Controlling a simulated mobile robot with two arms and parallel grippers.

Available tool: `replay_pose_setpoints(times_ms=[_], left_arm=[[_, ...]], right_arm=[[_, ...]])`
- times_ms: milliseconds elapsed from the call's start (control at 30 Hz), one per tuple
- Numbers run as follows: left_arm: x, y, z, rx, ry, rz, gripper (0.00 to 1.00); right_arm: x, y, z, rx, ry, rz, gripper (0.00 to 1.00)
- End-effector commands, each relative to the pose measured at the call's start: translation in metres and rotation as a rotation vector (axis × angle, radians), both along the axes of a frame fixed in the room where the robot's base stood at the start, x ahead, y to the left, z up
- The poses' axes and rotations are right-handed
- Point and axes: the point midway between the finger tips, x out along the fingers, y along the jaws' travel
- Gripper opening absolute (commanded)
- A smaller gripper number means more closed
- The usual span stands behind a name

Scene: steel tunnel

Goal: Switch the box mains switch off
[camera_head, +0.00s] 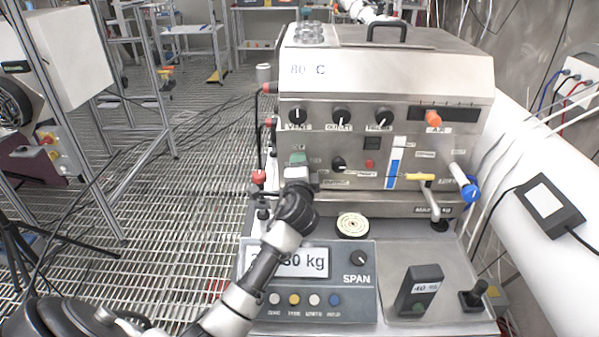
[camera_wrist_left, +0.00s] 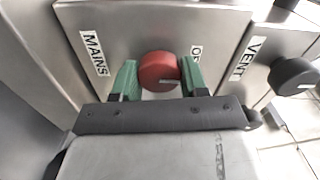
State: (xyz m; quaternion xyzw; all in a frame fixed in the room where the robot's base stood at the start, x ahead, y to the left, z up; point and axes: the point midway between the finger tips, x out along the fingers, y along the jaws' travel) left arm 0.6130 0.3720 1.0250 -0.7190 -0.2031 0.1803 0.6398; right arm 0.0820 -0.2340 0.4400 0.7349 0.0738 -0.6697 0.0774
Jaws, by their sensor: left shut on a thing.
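The red round mains switch (camera_wrist_left: 158,70) shows in the left wrist view, on the grey panel between a MAINS label and a partly hidden label starting with "O". A short pale line marks its face. My left gripper (camera_wrist_left: 160,80) is shut on this knob, one green finger on each side. In the head view my left gripper (camera_head: 297,160) is against the lower left of the steel box's front (camera_head: 430,92), below the VENT knob (camera_head: 297,113), and hides the switch. My right gripper is not in view.
Several black knobs, a yellow-handled lever (camera_head: 420,177) and a blue-ended part (camera_head: 469,191) stick out of the box front. A scale panel (camera_head: 330,290) marked SPAN sits below, under my left arm. A thick white pipe (camera_head: 545,200) runs at the right.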

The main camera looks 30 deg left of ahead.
Motion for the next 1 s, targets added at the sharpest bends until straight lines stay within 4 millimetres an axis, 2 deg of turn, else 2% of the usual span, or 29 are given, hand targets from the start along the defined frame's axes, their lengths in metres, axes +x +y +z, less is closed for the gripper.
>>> replay_pose_setpoints(times_ms=[300, 767, 800, 933, 1000], left_arm=[[0.0, -0.0002, -0.0012, -0.077, -0.043, 0.0, 0.2], [0.0, -0.0004, -0.0009, -0.086, -0.049, 0.0, 0.2], [0.0, -0.0004, -0.0008, -0.086, -0.049, 0.0, 0.5], [0.0, -0.0002, -0.0006, -0.084, -0.049, 0.0, 0.69], [0.0, -0.0002, -0.0004, -0.084, -0.049, 0.0, 0.69]], right_arm=[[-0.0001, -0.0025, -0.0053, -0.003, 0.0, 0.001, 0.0], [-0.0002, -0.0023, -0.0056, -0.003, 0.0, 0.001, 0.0], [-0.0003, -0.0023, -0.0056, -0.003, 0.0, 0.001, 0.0], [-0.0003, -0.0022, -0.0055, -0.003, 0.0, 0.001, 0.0], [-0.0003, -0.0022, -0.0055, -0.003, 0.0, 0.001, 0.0]])
